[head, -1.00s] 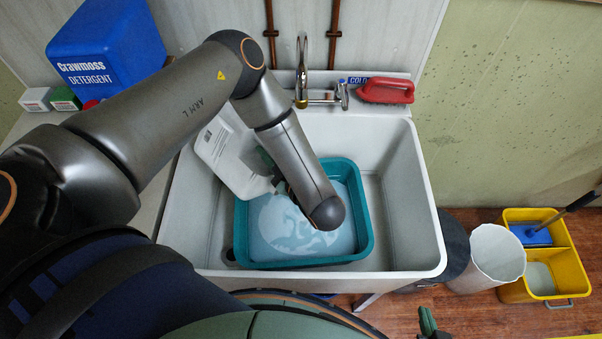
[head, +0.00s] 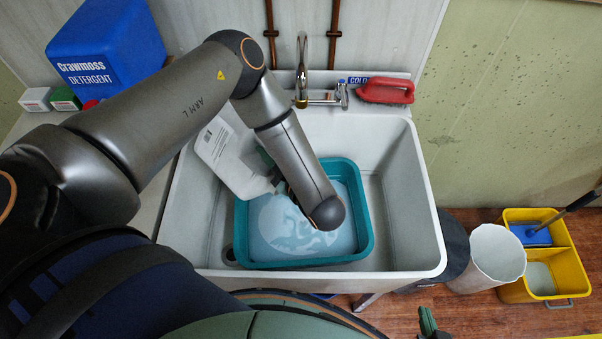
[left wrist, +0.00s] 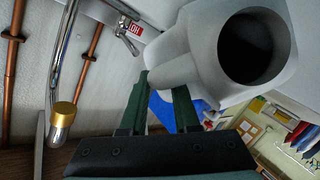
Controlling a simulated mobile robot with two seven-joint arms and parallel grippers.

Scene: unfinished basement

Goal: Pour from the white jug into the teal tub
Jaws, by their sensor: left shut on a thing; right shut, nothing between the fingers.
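The white jug (head: 228,160) is tilted over the left side of the teal tub (head: 367,235), with its label showing and its lower end above the tub. The tub sits in the sink and holds pale blue liquid with lighter patches. My left gripper (left wrist: 163,95) is shut on the jug's handle in the left wrist view, where the jug (left wrist: 205,45) shows a dark round opening. In the head view my left forearm hides most of that gripper and part of the tub. No stream is visible. My right gripper (head: 428,322) is shut and empty at the bottom edge.
The grey sink (head: 405,200) surrounds the tub; its tap (head: 302,70) stands at the back. A red brush (head: 386,90) lies on the back ledge. A blue detergent box (head: 105,45) stands left. A white bin (head: 490,258) and yellow mop bucket (head: 545,275) stand right.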

